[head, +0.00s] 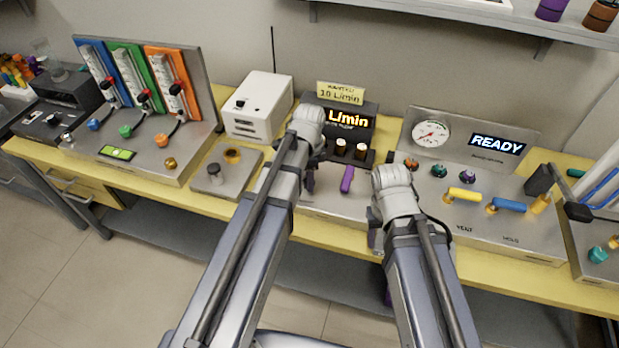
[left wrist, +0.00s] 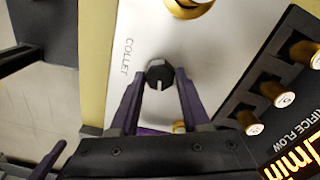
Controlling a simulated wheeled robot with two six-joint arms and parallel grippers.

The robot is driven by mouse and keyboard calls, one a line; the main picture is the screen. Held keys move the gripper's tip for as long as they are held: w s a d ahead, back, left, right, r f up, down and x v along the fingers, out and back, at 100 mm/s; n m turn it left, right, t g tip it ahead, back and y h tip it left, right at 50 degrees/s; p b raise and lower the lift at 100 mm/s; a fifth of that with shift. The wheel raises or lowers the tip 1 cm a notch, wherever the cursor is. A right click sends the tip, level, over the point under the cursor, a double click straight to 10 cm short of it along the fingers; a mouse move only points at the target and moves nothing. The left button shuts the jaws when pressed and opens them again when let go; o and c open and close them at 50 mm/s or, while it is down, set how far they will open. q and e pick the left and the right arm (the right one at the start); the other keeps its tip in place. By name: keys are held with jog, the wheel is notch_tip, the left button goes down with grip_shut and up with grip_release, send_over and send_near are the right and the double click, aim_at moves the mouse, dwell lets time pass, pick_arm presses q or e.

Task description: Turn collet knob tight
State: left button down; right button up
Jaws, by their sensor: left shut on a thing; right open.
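The collet knob (left wrist: 160,74) is a small black round knob with a white mark, next to the printed word COLLET on a pale metal panel (left wrist: 130,22) in the left wrist view. The purple fingertips of my left gripper (left wrist: 161,72) are on both sides of it, shut on it. The white mark points toward the gripper's palm. In the head view my left gripper (head: 309,182) is over the panel's left part, and the knob is hidden behind my arm. My right gripper (head: 376,240) is open at the panel's front right edge, its fingers largely hidden by its wrist.
Behind is a black unit with an L/min display (head: 348,120) and brass-capped parts (left wrist: 283,98). A gauge panel reading READY (head: 497,145) is to the right. A white box (head: 259,105) is behind left.

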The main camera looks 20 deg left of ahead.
pick_arm(q)
jog(key=shift+m, duration=1)
jog(key=shift+c, duration=1.8)
grip_release()
jog(key=shift+r, duration=0.1)
pick_arm(e)
jog(key=shift+r, duration=0.1)
pick_arm(q)
notch_tip(320, 180, up, 8)
jog(key=p, duration=0.8)
jog(key=shift+f, duration=0.2)
pick_arm(e)
notch_tip(320, 180, up, 8)
jog(key=shift+f, duration=0.2)
